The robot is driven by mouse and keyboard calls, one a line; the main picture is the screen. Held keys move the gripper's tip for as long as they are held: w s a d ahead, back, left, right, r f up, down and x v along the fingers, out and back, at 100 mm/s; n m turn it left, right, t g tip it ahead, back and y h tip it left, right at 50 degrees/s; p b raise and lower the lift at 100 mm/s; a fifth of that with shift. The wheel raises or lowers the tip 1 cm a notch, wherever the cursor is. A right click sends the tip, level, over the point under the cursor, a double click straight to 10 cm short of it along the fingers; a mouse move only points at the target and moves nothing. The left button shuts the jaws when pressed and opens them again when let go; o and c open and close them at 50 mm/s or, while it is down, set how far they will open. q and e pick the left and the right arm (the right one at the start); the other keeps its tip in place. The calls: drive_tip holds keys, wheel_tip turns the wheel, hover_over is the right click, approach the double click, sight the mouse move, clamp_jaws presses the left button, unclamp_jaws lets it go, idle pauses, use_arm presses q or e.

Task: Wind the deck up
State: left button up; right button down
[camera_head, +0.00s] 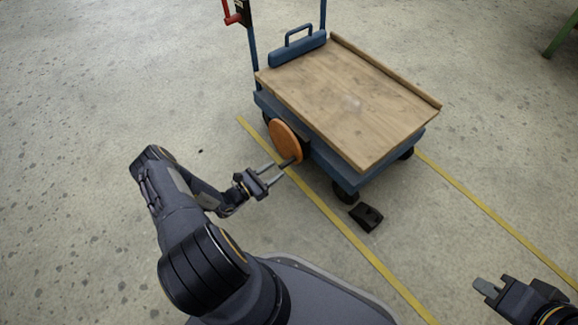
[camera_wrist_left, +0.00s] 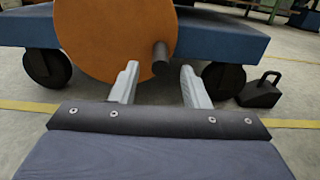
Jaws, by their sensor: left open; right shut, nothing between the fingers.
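The deck (camera_head: 345,100) is a flat wooden board with a raised lip on a blue wheeled cart. An orange disc (camera_head: 284,141) stands upright on the cart's near left side, with a dark crank knob (camera_head: 288,162) sticking out near its lower edge. In the left wrist view the disc (camera_wrist_left: 105,35) fills the upper left, and the knob (camera_wrist_left: 160,58) appears between my fingertips. My left gripper (camera_head: 283,168) is open at the knob; contact cannot be told. My right gripper (camera_head: 481,286) is shut and empty at the lower right, away from the cart.
A black block with a handle (camera_head: 366,216) lies on the floor by the near caster, also in the left wrist view (camera_wrist_left: 260,93). A red lever (camera_head: 235,16) is on the cart's post. Yellow floor lines (camera_head: 345,228) flank the cart. The floor at left is clear.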

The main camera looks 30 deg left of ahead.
sight(284, 165)
use_arm(q)
drive_tip(key=b+x, duration=0.1)
drive_tip(key=x, duration=0.4)
drive_tip(key=shift+b, duration=0.3)
drive_tip(key=shift+w+d, duration=0.2)
drive_tip(key=shift+w, duration=0.25)
drive_tip(key=shift+c, duration=0.3)
clamp_jaws()
